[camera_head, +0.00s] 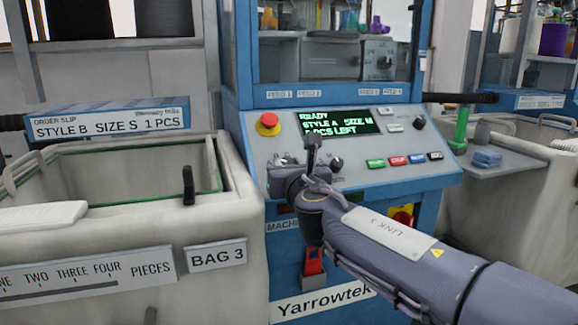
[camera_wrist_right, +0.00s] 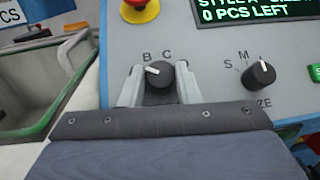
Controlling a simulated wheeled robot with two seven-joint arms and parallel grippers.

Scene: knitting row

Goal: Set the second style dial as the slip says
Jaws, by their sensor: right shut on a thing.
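The style dial (camera_wrist_right: 160,86) is a black knob with a white pointer, low on the sloped panel. My right gripper (camera_wrist_right: 161,76) is shut on it, one finger on each side. The pointer aims left and slightly up, to the left of the printed B. B and C show above the dial; no A is visible. In the head view my right gripper (camera_head: 288,163) and wrist largely hide the dial. The order slip (camera_head: 108,122) reads STYLE B, SIZE S, 1 PCS. The display (camera_head: 338,121) reads READY, STYLE A, SIZE M, 0 PCS LEFT. My left gripper is out of view.
The size dial (camera_wrist_right: 258,76) is right of the style dial. A red stop button (camera_head: 268,123) on a yellow base sits above the gripper. Several coloured buttons (camera_head: 398,161) line the panel's right. A bin (camera_head: 225,215) marked BAG 3 stands close on the left.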

